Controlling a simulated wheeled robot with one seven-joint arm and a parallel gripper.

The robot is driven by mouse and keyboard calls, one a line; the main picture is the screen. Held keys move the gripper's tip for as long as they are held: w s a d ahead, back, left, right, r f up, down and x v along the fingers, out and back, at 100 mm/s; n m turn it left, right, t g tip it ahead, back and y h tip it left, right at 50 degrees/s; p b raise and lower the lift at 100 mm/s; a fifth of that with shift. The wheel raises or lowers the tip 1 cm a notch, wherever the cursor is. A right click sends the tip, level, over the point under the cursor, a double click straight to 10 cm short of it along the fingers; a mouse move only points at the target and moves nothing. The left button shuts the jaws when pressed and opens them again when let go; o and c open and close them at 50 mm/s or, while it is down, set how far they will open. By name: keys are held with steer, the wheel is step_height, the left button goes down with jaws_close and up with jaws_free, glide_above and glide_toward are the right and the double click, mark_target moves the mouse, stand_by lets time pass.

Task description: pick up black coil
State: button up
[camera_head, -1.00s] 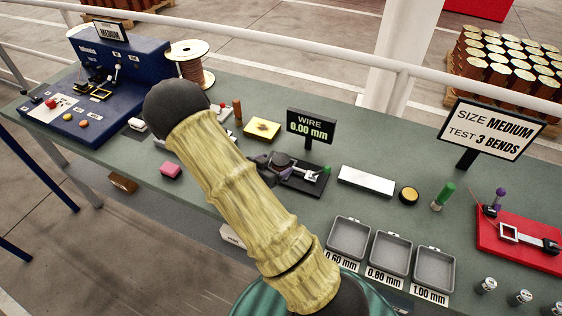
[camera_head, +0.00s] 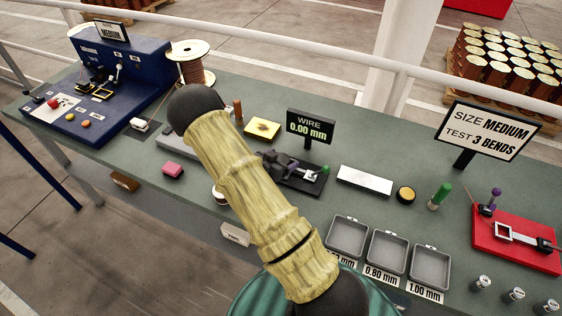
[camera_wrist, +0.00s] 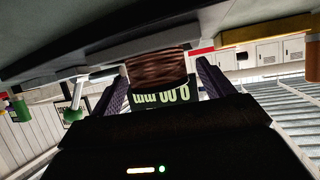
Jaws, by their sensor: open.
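In the wrist view a dark reddish-brown, ridged coil (camera_wrist: 157,70) with a pale edge lies between the two dark fingers of my gripper (camera_wrist: 162,82). The fingers stand apart, one on each side of it; I cannot tell whether they touch it. It looks brown rather than plainly black. In the head view a small spool with a white rim (camera_head: 220,197) shows beside my arm, partly hidden by it; it may be the same coil. My gripper is not clearly seen there, behind my own arm.
A blue machine (camera_head: 95,85) and a large copper spool (camera_head: 190,65) stand at the left. A wire display (camera_head: 310,127) stands behind a gauge. Grey trays (camera_head: 346,237), a red board (camera_head: 515,240) and a green marker (camera_head: 441,195) are at the right.

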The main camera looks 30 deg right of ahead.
mark_target(281, 159)
steer(key=shift+c, duration=0.2)
steer(key=c, duration=1.3)
steer(key=shift+r, duration=0.15)
step_height(281, 159, up, 10)
steer(key=shift+f+b, duration=0.1)
steer(key=shift+b, duration=0.6)
